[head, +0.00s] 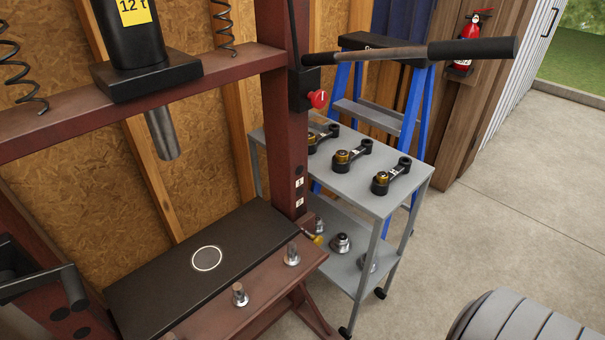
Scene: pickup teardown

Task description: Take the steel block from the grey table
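The grey table (379,204) is a two-level wheeled cart right of the red press frame. On its top stand several black link arms, including a left one (320,137), a middle one (350,154) and a right one (390,176), each with a brass-coloured round part at one end. Neither gripper is in view.
The red press (284,130) has a black bed plate (170,270) with a pale ring, and a long lever (470,49) reaching over the table. A blue ladder (342,95) stands behind. A ribbed grey object (520,320) is at lower right. Concrete floor (500,210) is clear.

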